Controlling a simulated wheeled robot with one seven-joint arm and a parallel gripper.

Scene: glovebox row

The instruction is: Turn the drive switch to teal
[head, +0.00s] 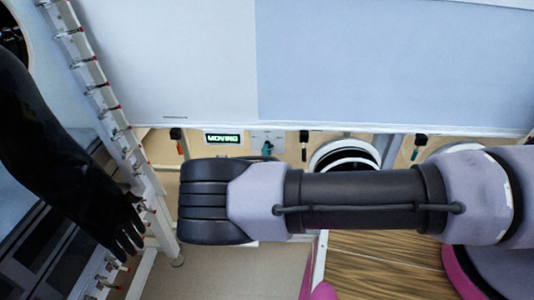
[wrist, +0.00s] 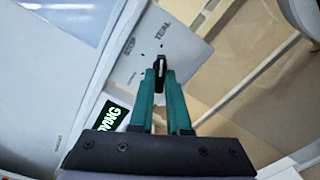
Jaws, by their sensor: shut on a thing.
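The drive switch (wrist: 160,64), a small dark knob with a pale edge, stands on a light grey plate (wrist: 184,62) in the wrist view. The plate has a TEAL label at its upper part and another word, perhaps STOP, to its left. My gripper (wrist: 161,80) has teal fingers, shut on the knob. The fingers hide part of the knob, and I cannot tell exactly which mark it points to. In the head view the plate (head: 263,134) shows small above my arm, with a bit of my gripper (head: 267,147) in front of it.
A lit green display (head: 223,138) reading MOVING is left of the plate. Dark-handled items (head: 304,138) hang along the same strip. A round port (head: 345,155) lies right. A black glove (head: 70,165) and a white rail with red-tipped pegs (head: 110,105) are at left.

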